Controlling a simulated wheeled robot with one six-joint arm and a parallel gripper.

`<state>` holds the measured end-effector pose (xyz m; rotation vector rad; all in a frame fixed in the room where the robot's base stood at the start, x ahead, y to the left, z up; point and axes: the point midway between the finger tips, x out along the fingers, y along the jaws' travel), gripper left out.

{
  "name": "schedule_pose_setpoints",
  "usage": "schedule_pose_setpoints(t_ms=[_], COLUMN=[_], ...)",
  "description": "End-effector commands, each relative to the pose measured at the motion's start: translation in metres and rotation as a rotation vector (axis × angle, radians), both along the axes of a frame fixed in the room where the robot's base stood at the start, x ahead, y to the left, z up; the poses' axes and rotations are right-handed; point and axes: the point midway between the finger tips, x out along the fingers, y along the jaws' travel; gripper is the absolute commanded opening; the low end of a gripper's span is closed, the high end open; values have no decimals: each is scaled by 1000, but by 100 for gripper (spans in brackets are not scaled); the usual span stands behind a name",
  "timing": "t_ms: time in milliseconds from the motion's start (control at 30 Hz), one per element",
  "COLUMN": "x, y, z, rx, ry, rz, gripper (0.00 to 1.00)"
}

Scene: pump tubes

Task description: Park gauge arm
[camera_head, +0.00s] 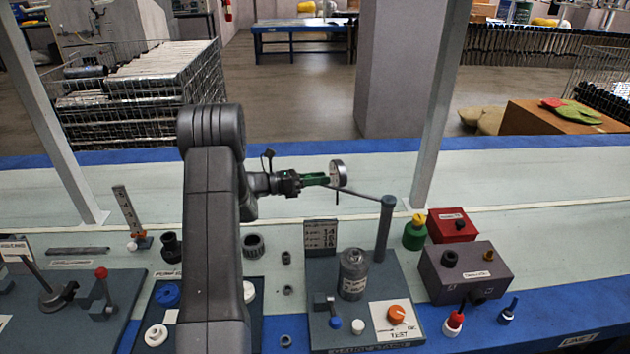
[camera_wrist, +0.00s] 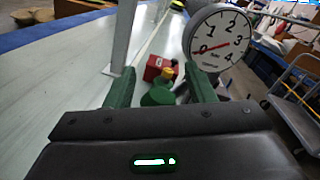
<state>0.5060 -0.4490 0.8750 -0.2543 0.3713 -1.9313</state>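The gauge (camera_head: 338,173) is a round white dial on the end of a thin grey gauge arm (camera_head: 362,193). The arm reaches left from the top of an upright grey post (camera_head: 384,235). In the wrist view the dial (camera_wrist: 218,38) faces the camera, its red needle near 0. My gripper (camera_head: 322,179) is at the gauge's left side in the head view. In the wrist view its green fingers (camera_wrist: 160,72) are apart with nothing held between them. The dial is beyond and beside the right finger, which overlaps its lower left edge. I cannot tell whether they touch.
Below are a grey pump plate (camera_head: 408,264) with a cylinder (camera_head: 353,273), an orange knob (camera_head: 396,314) and a small sign (camera_head: 320,236). A green bottle (camera_head: 414,233), a red box (camera_head: 452,224) and a dark box (camera_head: 466,270) stand right of the post. A pale upright (camera_head: 440,110) rises behind.

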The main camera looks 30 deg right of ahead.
Motion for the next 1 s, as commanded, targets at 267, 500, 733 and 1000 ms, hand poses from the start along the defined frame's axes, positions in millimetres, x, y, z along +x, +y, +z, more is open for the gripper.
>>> schedule_pose_setpoints(t_ms=[267, 500, 733, 1000], x=[-1, -1, 2, 23], y=[2, 2, 9, 60], z=[-7, -10, -11, -10], rx=[10, 13, 16, 12], ry=[6, 8, 9, 7], rz=[-2, -2, 1, 8], gripper=[48, 48, 48, 48])
